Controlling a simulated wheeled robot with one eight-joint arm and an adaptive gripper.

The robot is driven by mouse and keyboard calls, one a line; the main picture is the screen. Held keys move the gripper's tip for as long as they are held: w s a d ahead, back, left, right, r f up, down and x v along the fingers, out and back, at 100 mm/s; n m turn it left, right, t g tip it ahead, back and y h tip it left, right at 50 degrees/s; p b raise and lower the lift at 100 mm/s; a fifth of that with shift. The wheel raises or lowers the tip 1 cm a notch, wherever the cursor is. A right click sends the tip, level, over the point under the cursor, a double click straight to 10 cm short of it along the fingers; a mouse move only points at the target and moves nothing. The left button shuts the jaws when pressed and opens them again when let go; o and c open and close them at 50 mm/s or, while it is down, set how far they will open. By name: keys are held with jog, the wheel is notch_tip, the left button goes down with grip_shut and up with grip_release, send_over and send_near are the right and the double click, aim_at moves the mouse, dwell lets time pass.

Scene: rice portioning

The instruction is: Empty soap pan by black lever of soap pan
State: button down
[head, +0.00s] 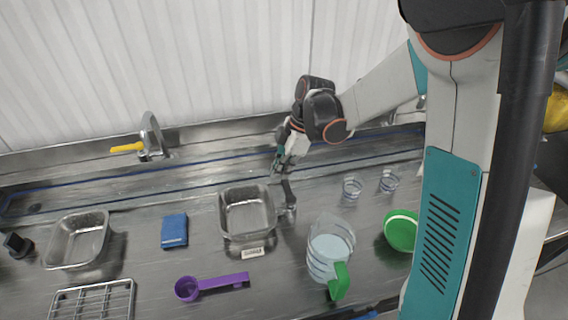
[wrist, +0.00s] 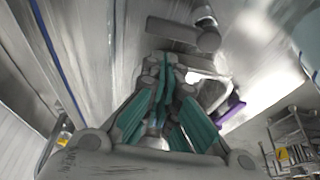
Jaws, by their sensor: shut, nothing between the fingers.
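A rectangular metal pan (head: 222,222) with a small white label (head: 252,253) at its front stands mid-counter in the head view. A second metal pan (head: 50,262) stands at the far left, with a small black part (head: 15,243) beside it; I cannot tell whether they are joined. Neither pan is plainly marked as the soap pan. My gripper (head: 287,200) points down just right of the middle pan; contact cannot be told. In the wrist view its teal fingers (wrist: 163,68) are shut and empty. A dark grey bar-like part (wrist: 173,32) lies beyond the fingertips, its identity unclear.
A measuring jug (head: 330,245) with a green handle, two small cups (head: 352,187) and a green bowl (head: 402,230) stand to the right. A blue block (head: 174,230), purple scoop (head: 215,284) and wire rack (head: 92,302) lie to the left. A faucet (head: 150,135) rises behind.

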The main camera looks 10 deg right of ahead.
jog(key=shift+b+x, duration=0.45)
jog(key=shift+x, duration=1.9)
